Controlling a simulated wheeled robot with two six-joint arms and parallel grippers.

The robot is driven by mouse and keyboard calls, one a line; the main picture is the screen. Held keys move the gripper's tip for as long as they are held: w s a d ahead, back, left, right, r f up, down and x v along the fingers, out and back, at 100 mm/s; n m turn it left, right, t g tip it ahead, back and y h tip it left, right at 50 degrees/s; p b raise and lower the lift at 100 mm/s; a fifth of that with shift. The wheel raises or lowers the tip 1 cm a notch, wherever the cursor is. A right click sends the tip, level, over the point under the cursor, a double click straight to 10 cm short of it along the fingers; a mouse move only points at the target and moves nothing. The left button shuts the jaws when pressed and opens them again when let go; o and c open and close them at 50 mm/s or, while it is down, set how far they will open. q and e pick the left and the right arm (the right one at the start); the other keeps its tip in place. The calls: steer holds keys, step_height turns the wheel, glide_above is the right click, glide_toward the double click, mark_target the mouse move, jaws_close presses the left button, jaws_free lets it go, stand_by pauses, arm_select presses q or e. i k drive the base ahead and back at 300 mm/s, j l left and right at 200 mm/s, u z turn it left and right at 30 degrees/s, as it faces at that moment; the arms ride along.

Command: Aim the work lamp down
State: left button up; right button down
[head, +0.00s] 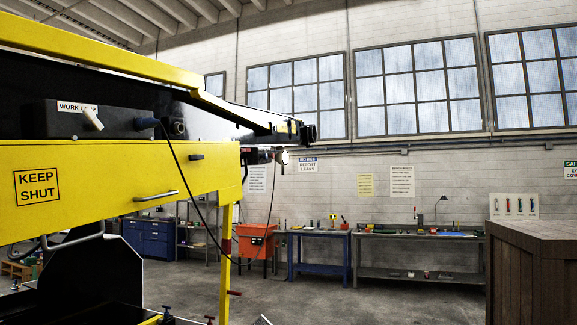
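A small lamp with a round pale face (282,157) hangs under the far end of the yellow and black boom (220,105); it looks like the work lamp. Its face points roughly sideways toward me, not down. A black box (60,120) with a partly covered "WORK L..." label (77,107) sits on the machine's side at the left. A pale toggle lever (93,119) sticks out of it and covers part of the label. A black cable (182,175) runs from a plug beside the box and hangs in a loop. Neither of my grippers is in view.
A yellow panel marked "KEEP SHUT" (36,188) with a metal handle (156,196) fills the left. A yellow post (226,250) stands below the boom. A wooden crate (535,270) is at the right. Workbenches line the back wall. The middle floor is clear.

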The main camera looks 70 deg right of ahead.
mark_target(282, 156)
steer(key=z, duration=2.3)
steer(key=i+l+z, duration=0.3)
steer(key=i, duration=0.25)
steer(key=i+l+z, duration=0.3)
steer(key=i, duration=0.3)
steer(key=i+l+z, duration=0.1)
steer(key=i+z, duration=0.2)
steer(key=i, duration=0.3)
steer(key=i+u, duration=0.25)
steer(key=i, duration=0.55)
steer(key=i+l+u, duration=0.2)
steer(key=i, duration=0.65)
steer(key=i+l+u, duration=0.2)
steer(key=i, duration=1.45)
steer(key=j, duration=0.1)
